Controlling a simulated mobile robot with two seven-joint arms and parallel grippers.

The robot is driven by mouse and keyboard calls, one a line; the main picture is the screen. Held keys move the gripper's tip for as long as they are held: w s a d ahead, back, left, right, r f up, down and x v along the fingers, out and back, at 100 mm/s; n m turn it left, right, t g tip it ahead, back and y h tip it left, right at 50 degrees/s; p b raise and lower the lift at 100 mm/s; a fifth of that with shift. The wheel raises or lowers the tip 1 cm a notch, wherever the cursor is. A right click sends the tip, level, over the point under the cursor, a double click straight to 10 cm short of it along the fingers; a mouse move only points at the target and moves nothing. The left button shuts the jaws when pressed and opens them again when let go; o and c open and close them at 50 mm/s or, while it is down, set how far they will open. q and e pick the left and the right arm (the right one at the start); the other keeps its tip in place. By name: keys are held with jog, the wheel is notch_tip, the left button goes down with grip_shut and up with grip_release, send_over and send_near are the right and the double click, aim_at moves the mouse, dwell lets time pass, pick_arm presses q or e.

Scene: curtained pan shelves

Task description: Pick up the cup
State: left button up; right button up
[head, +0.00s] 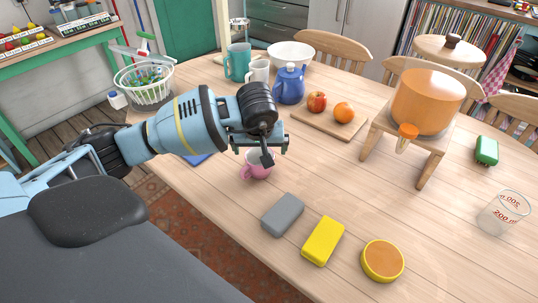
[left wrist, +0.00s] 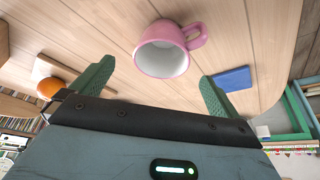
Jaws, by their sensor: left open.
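A pink cup (head: 257,168) stands upright on the wooden table, near its left edge, with its handle toward the lower left in the head view. My left gripper (head: 263,151) is just above and behind it in that view, hiding part of its rim. In the left wrist view the pink cup (left wrist: 164,52) shows its white inside and its handle at right. It lies beyond the two green fingers of my left gripper (left wrist: 156,76), which are spread and empty. No contact shows. My right gripper is not in view.
A grey block (head: 283,214), a yellow block (head: 323,240) and a round yellow tin (head: 382,260) lie in front. A blue teapot (head: 289,86), white mug (head: 259,70) and teal mug (head: 238,62) stand behind. A board (head: 318,121) holds fruit. An orange dispenser (head: 425,100) stands right.

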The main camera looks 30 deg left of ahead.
aim_at(259, 160)
pick_arm(q)
jog(key=shift+s, duration=0.2)
jog(key=shift+a+f, duration=0.1)
jog(key=shift+f, duration=0.15)
jog(key=shift+x, duration=0.85)
jog(key=shift+w+f, duration=0.15)
jog(key=shift+f, duration=0.25)
jog(key=x, duration=0.4)
jog(key=shift+f, duration=0.35)
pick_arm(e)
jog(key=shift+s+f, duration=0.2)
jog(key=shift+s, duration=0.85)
pick_arm(q)
jog(key=shift+c, duration=0.4)
jog(key=c, duration=1)
jog(key=shift+w+r, duration=0.1)
jog(key=shift+r, duration=0.05)
jog(key=shift+c, duration=0.2)
